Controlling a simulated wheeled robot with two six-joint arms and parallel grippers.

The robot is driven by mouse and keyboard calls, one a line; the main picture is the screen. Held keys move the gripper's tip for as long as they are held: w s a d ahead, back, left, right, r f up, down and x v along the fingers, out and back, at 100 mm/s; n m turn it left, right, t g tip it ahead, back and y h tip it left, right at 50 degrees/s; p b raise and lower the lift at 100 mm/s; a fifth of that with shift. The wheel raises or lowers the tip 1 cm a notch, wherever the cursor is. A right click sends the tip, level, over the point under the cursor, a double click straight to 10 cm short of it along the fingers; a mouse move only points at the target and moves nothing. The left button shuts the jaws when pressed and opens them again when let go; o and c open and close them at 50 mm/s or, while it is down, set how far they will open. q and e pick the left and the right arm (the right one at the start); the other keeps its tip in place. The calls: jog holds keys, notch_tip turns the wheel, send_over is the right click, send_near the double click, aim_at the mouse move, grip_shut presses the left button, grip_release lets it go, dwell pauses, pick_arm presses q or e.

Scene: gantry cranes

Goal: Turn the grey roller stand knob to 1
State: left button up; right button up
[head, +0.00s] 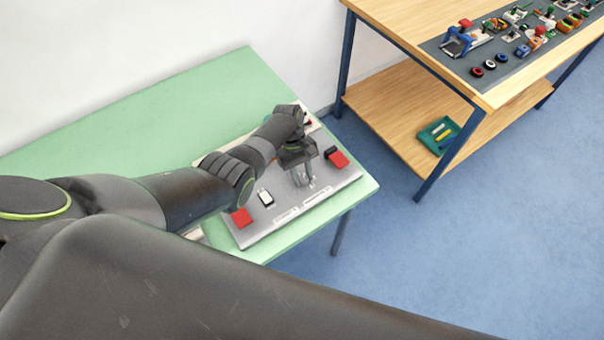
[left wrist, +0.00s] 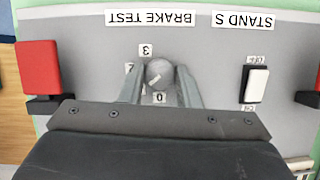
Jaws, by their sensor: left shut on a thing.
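The grey round knob (left wrist: 160,73) sits on a light grey panel (left wrist: 90,42) marked BRAKE TEST and STAND S, upside down in the left wrist view. The knob's pale line slants towards the lower left of that view. Its label 3 (left wrist: 146,50) is above it and label 0 (left wrist: 159,98) below it; a label at its left is mostly hidden by a finger. My left gripper (left wrist: 161,82) is shut on the knob, one finger at each side. In the head view the left gripper (head: 304,178) reaches down onto the panel and hides the knob. My right gripper is not in view.
The panel lies on a green table (head: 150,110). It carries a black-and-white rocker switch (left wrist: 256,83) and red blocks (left wrist: 39,68) near its sides. A wooden workbench (head: 400,20) with small parts stands at the back right, with blue floor between.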

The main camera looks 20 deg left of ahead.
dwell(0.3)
pick_arm(q)
jog(key=o, duration=1)
jog(key=v, duration=1.7)
jog(key=shift+w+a+r+b, duration=0.15)
jog(key=shift+b, duration=0.2)
